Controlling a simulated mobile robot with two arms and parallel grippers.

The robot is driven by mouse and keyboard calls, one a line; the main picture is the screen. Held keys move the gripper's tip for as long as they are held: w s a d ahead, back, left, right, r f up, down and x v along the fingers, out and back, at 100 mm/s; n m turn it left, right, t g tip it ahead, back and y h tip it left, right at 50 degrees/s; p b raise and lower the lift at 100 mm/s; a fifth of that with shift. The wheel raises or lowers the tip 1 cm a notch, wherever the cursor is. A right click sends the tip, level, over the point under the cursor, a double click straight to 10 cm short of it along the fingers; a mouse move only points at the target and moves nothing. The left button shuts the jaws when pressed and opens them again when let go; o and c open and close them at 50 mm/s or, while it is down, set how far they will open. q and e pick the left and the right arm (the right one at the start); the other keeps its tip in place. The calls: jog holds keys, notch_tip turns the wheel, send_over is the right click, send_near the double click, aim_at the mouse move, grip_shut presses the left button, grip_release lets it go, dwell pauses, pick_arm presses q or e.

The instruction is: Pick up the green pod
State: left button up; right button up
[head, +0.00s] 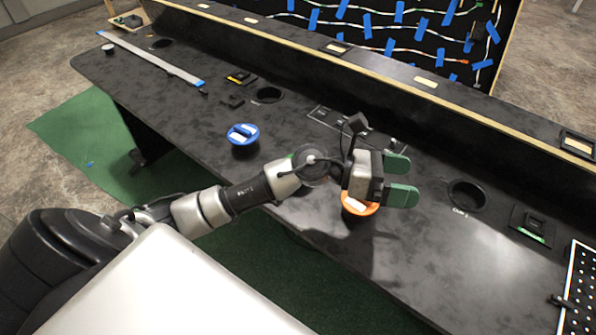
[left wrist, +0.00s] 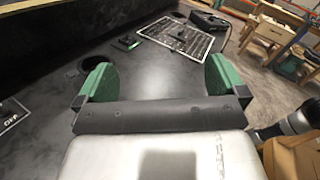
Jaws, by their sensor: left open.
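No whole green pod shows. A small green sliver (head: 291,156) peeks out beside my left arm's wrist joint in the head view; I cannot tell whether it is the pod, as the arm covers that spot. My left gripper (head: 402,180) is open and empty above the console, its green fingers pointing right. The left wrist view also shows the left gripper (left wrist: 161,77) with nothing between its fingers. An orange pod (head: 368,209) with a white top sits below the gripper, partly hidden by it. A blue pod (head: 243,138) stands left of the arm. My right gripper is not in view.
The black console (head: 330,240) has round holes, one right of the gripper (head: 467,195) and one farther back left (head: 267,95). A raised back ledge (head: 400,92) runs along it. A perforated panel (head: 582,290) lies at the right. The surface ahead of the fingers is mostly clear.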

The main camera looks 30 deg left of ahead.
pick_arm(q)
jog(key=a+f+m+g+y, duration=0.1)
jog(key=a+f+m+y, duration=0.1)
jog(key=w+a+f+m+g+y, duration=0.1)
jog(key=a+f+m+g+y, duration=0.1)
jog(key=w+a+f+m+g+y, duration=0.1)
jog(key=a+f+m+y, duration=0.1)
jog(key=shift+a+m, duration=0.2)
jog(key=shift+m, duration=0.2)
jog(key=a+g+y, duration=0.1)
jog(key=a+y, duration=0.2)
jog(key=a, duration=0.3)
jog(key=w+a+m+g+y, duration=0.1)
jog(key=a+y, duration=0.3)
jog(key=a, duration=0.2)
jog(key=a+m+g+y, duration=0.1)
jog(key=a+y, duration=0.2)
jog(key=a, duration=0.4)
jog(key=shift+w+f, duration=0.3)
jog(key=shift+w, duration=0.05)
jog(key=shift+y, duration=0.3)
notch_tip(320, 180, down, 5)
jog(key=shift+a+r, duration=0.15)
jog(key=shift+r, duration=0.05)
jog(key=f, duration=0.1)
jog(key=f+p, duration=0.1)
jog(key=f, duration=0.2)
jog(key=shift+d+f, duration=0.35)
jog(key=shift+f, duration=0.65)
jog(key=c, duration=0.5)
